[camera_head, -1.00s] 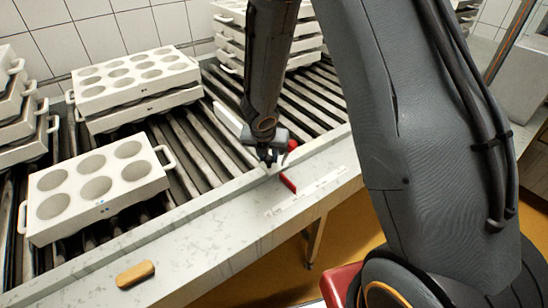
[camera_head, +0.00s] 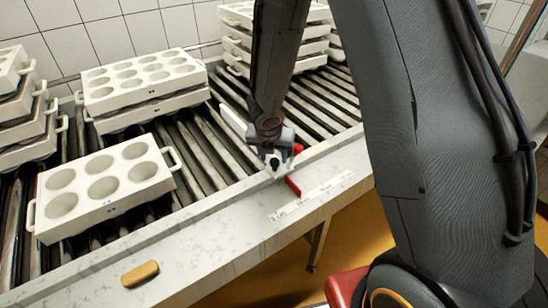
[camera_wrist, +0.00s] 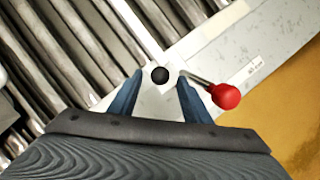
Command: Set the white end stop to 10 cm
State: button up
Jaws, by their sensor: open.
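The white end stop shows as a long white bar (camera_head: 232,120) lying over the rollers, and its upper part shows in the wrist view (camera_wrist: 136,28). At its near end, on the rail, is a white block with a black knob (camera_wrist: 160,75). A lever with a red ball (camera_wrist: 226,96) sticks out to the right of it; the ball also shows in the head view (camera_head: 298,148). My gripper (camera_wrist: 157,82) is open, its two blue fingers either side of the black knob; I cannot tell whether they touch it. A red marker (camera_head: 293,186) lies at the scale strip (camera_head: 312,196).
Several stacked white moulds stand at the left (camera_head: 30,130) and back (camera_head: 235,45). A six-cup mould (camera_head: 105,187) sits on the rollers. A tan wooden block (camera_head: 140,273) lies on the pale front rail (camera_head: 200,245).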

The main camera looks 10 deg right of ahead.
jog(key=p+v, duration=0.1)
jog(key=v, duration=0.4)
jog(key=shift+r, duration=0.2)
